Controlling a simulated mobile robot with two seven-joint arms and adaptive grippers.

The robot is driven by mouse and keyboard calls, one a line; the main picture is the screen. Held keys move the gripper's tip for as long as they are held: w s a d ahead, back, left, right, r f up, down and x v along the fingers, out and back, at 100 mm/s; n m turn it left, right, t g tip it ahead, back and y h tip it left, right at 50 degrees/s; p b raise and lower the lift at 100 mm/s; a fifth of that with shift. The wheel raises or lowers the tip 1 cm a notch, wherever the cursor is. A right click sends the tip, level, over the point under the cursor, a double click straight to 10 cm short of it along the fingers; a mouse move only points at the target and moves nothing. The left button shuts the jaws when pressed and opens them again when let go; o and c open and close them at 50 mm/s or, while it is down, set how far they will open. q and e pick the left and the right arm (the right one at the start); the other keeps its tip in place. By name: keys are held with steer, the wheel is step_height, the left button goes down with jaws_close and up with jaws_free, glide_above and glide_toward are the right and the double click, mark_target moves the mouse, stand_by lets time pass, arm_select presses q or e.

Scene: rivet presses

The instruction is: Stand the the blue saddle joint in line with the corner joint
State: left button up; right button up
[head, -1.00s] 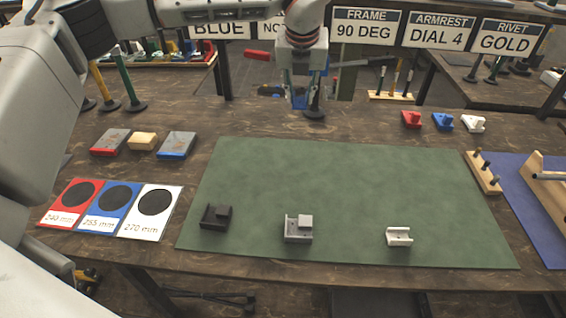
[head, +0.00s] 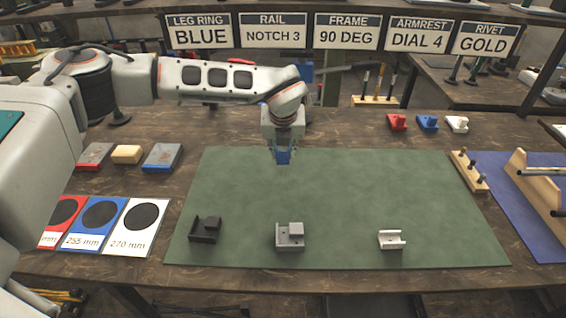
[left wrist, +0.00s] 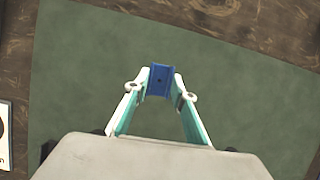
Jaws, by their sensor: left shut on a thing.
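My left gripper (head: 283,150) is shut on the blue saddle joint (left wrist: 160,81), a small channel-shaped block seen between the fingertips in the left wrist view. In the head view the joint (head: 284,157) hangs above the back part of the green mat (head: 330,190). Three joints stand along the mat's front: a black one (head: 205,229), a grey one with a raised block (head: 290,237), and a pale saddle-shaped one (head: 391,240). Which one is the corner joint I cannot tell for sure; the black and grey ones look corner-shaped. My right gripper is not in view.
Red (head: 397,122), blue (head: 427,122) and white (head: 457,124) small parts stand behind the mat. Coloured cards (head: 100,222) and blocks (head: 162,157) lie left. A wooden peg rack (head: 469,171) stands at the mat's right edge. The mat's middle is clear.

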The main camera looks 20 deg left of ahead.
mark_target(283, 159)
arm_select(q)
step_height(283, 159, down, 4)
steer(key=shift+r, duration=0.1)
steer(key=shift+f, duration=0.35)
steer(key=shift+r, duration=0.1)
steer(key=o, duration=0.9)
steer(key=shift+f, duration=0.2)
steer(key=shift+r, duration=0.15)
